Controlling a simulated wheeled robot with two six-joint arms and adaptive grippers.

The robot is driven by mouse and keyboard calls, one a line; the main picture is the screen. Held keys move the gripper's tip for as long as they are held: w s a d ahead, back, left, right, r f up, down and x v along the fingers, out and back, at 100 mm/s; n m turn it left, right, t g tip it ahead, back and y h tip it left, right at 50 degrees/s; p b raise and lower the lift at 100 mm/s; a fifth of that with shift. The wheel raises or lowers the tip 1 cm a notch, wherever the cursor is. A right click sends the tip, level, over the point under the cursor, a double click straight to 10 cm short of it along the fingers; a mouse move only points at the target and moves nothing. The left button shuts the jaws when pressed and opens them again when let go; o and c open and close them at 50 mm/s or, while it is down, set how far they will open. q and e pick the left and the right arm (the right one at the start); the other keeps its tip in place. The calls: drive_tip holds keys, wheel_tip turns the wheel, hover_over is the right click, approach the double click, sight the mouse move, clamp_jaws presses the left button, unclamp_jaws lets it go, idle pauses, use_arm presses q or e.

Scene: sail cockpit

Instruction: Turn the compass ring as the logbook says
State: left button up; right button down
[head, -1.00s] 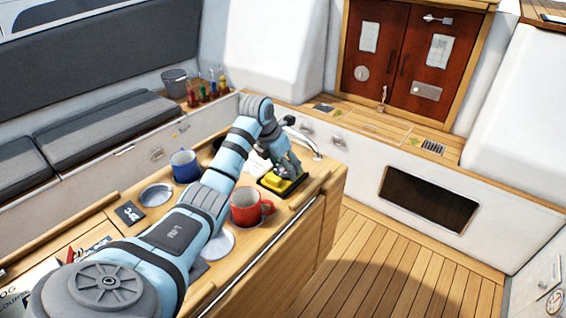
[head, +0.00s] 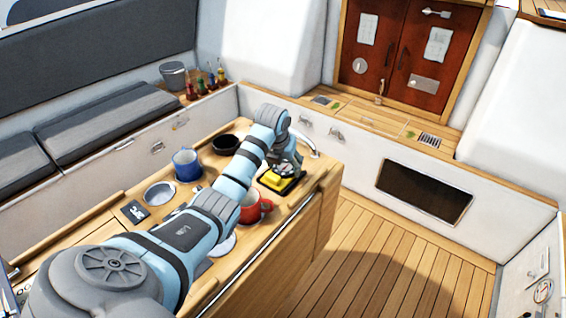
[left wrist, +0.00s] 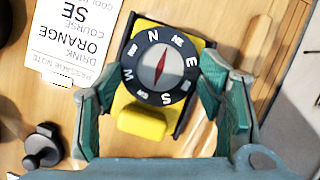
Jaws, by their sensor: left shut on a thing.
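The compass has a yellow base (left wrist: 141,122) and a black ring (left wrist: 184,85) with white letters; its red needle lies near upright in the left wrist view. N is at the upper left of the ring, E at the right, S at the bottom, W at the left. My left gripper (left wrist: 157,78) is shut on the ring, a finger at each side. In the head view my left gripper (head: 287,168) is over the compass (head: 273,181), partly hiding it. A white passage note (left wrist: 75,45), upside down, reads "DRINK ORANGE" and "COURSE SE". My right gripper is out of view.
On the wooden counter, a red mug (head: 250,212) is partly behind my left arm. A blue mug (head: 187,165) and a dark bowl (head: 224,144) stand farther back. A dark knobbed object (left wrist: 42,147) lies left of the compass. The deck floor (head: 370,255) is clear.

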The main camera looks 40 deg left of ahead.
use_arm(q)
drive_tip(key=o, duration=1.1)
drive_tip(key=shift+o, duration=0.2)
drive_tip(key=v, duration=0.7)
drive_tip(key=shift+r, duration=0.25)
